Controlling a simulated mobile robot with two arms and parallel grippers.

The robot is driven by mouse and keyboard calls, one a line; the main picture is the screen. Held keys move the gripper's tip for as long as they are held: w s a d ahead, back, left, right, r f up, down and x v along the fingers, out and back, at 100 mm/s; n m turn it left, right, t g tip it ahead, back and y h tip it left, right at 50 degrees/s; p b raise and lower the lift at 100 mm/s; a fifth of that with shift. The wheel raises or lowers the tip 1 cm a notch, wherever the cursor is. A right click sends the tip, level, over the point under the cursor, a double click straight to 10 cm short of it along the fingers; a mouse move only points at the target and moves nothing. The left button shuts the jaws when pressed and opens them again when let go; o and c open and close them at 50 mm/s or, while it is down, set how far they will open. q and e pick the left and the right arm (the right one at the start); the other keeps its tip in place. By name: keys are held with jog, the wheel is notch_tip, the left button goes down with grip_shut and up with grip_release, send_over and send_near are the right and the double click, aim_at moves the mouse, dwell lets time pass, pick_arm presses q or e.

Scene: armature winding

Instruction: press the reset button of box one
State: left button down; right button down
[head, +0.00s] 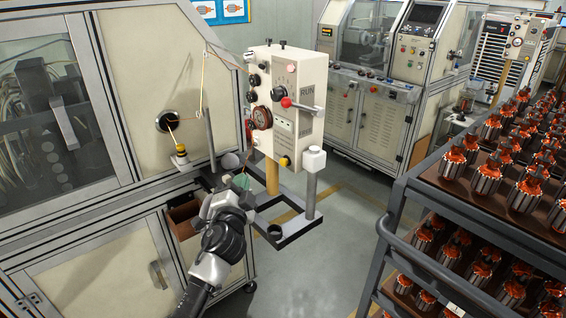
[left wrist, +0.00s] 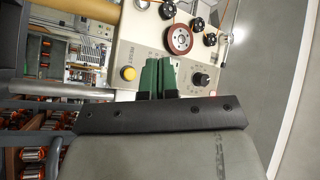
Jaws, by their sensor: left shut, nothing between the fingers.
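A beige control box (head: 290,92) with knobs, a red-tipped lever and the word RUN stands on a post in the middle of the head view. Its yellow button (head: 284,162) is low on the box. In the left wrist view the yellow button (left wrist: 128,73) sits beside lettering that seems to read RESET. My left gripper (head: 242,181) is shut and empty, below and left of the box in the head view. In the left wrist view its green fingers (left wrist: 157,78) overlap the panel, to the right of the button. I cannot tell whether they touch the panel. My right gripper is not in view.
A rack (head: 402,190) full of copper-wound armatures stands on the right. A machine cabinet (head: 140,70) fills the left. A black frame (head: 290,228) with a white-capped post stands under the box. A similar box (head: 508,36) is at the back right. Open floor lies between.

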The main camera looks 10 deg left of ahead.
aim_at(284, 162)
pick_arm(q)
jog(key=shift+w, duration=0.1)
jog(key=w+d+b, duration=0.4)
jog(key=w+d, duration=0.1)
jog(key=w, duration=0.1)
jog(key=shift+w+d+b, duration=0.2)
jog(key=shift+w+b, duration=0.1)
jog(key=shift+w, duration=0.1)
dwell(0.4)
dwell(1.4)
jog(key=shift+f, duration=0.1)
jog(key=shift+w+d+b, duration=0.3)
jog(key=shift+w+b, duration=0.05)
jog(key=shift+b, duration=0.05)
